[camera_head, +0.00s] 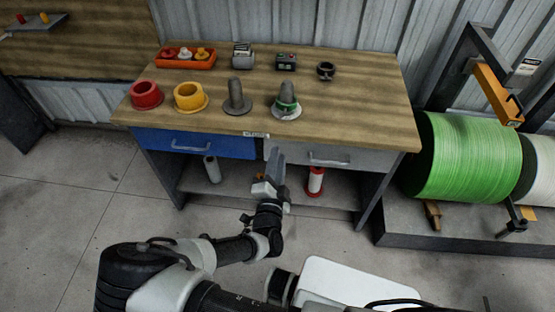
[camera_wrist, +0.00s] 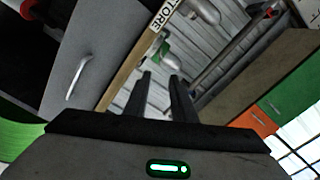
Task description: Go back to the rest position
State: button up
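My gripper (camera_head: 275,160) is in front of the workbench (camera_head: 330,115), at the height of its drawers in the head view, with its fingers pointing up. In the wrist view my gripper (camera_wrist: 160,82) has its two dark fingers apart, with nothing between them. The blue drawer (camera_head: 196,143) is to its left and the grey drawer (camera_head: 345,160) is to its right; both look shut. My gripper hides part of the bench front.
On the bench stand a red ring (camera_head: 146,95), a yellow ring (camera_head: 189,97), a grey cone (camera_head: 237,97), a green-banded cone (camera_head: 286,107) and an orange tray (camera_head: 186,64). A green reel (camera_head: 462,157) stands at right. The left floor is clear.

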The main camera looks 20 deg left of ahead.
jog(key=shift+s, duration=0.1)
dwell(0.4)
jog(key=w+d+r+m+g+h+p, duration=0.15)
jog(key=w+d+r+m+h, duration=0.25)
jog(key=d+r+m+h, duration=0.8)
jog(key=s+d+r+m+g+h+p, duration=0.1)
jog(key=s+d+r+m+g, duration=0.15)
jog(key=d+m+g, duration=0.5)
jog(key=s+d+r+m+g+h+p, duration=0.15)
jog(key=d+r+m, duration=0.25)
jog(key=d+m, duration=0.75)
jog(key=s+d+r+m+g+y+p, duration=0.1)
jog(key=s+d+r+m+g+y, duration=0.2)
jog(key=m, duration=0.5)
jog(key=s+r+m+g+y, duration=0.2)
jog(key=s+r+m, duration=0.35)
jog(key=m, duration=0.25)
jog(key=s+r+m+t+y+p, duration=0.2)
jog(key=s+r+m+y, duration=0.3)
jog(key=r+m, duration=0.9)
jog(key=shift+s+a+r+m+t, duration=0.25)
jog(key=shift+s+m+t, duration=0.5)
jog(key=shift+s, duration=0.5)
